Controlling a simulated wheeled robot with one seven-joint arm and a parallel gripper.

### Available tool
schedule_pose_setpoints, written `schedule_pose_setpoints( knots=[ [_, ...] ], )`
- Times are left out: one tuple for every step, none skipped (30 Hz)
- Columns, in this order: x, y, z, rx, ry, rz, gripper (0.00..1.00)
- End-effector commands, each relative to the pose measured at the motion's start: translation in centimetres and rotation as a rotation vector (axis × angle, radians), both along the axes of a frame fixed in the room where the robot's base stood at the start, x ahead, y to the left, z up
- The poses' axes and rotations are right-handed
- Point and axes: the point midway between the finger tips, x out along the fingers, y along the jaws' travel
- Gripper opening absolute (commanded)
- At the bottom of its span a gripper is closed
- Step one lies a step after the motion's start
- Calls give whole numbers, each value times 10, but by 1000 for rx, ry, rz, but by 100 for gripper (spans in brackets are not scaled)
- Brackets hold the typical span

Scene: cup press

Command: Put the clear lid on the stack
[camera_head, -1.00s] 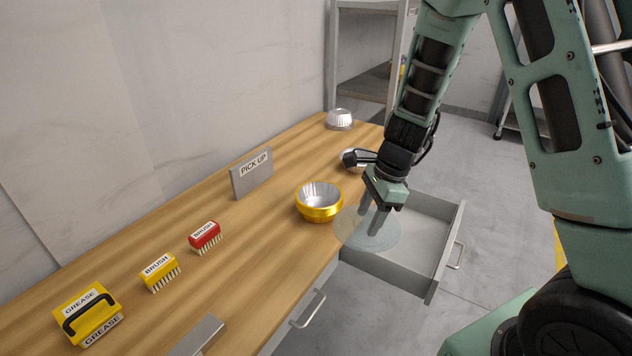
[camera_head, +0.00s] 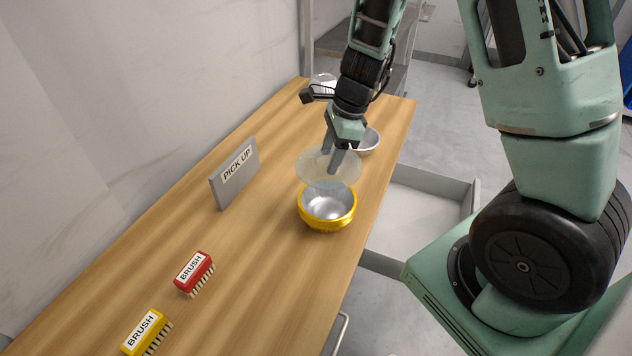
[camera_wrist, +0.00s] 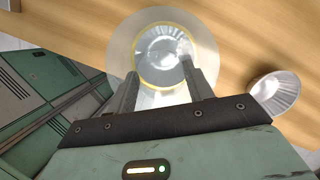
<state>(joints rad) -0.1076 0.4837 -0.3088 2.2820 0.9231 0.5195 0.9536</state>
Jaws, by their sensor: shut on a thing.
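The clear lid (camera_head: 312,165) is a thin see-through disc held in my gripper (camera_head: 338,165), whose fingers are shut on it. The stack (camera_head: 328,208) is a yellow ring or mould with a silver cup in it, standing on the wooden table. In the head view the lid hangs above the stack and overlaps its far rim. In the wrist view the lid (camera_wrist: 120,42) lies between my fingers and the stack, and the stack's yellow rim (camera_wrist: 163,24) shows through it. The exact height of the lid over the stack is hard to tell.
A silver cup (camera_head: 368,141) stands behind my gripper near the table's right edge, another (camera_head: 323,84) at the far end. An open drawer (camera_head: 420,205) juts out at right.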

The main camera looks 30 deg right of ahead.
Motion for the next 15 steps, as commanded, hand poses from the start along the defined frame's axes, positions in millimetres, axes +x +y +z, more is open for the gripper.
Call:
schedule_pose_setpoints(
  knots=[
    [-1,0,-8,1,5,-2,30],
    [-1,0,-13,0,6,-2,30],
    [-1,-1,-21,0,6,-3,30],
    [-2,-1,-27,1,8,-4,30],
    [-2,-1,-33,1,7,-2,30],
    [-1,-1,-40,0,6,-3,30],
    [-1,-1,-45,0,6,-3,30],
    [-1,-1,-49,0,6,-2,30],
    [-1,0,-54,1,5,-2,30],
    [-1,0,-57,0,4,-1,30],
    [-1,0,-59,0,3,-1,30],
    [0,-1,-62,0,3,-1,30],
    [-1,-1,-64,0,3,-1,30],
    [-1,0,-68,0,4,-1,30],
    [-1,0,-74,1,4,-1,30]
  ],
)
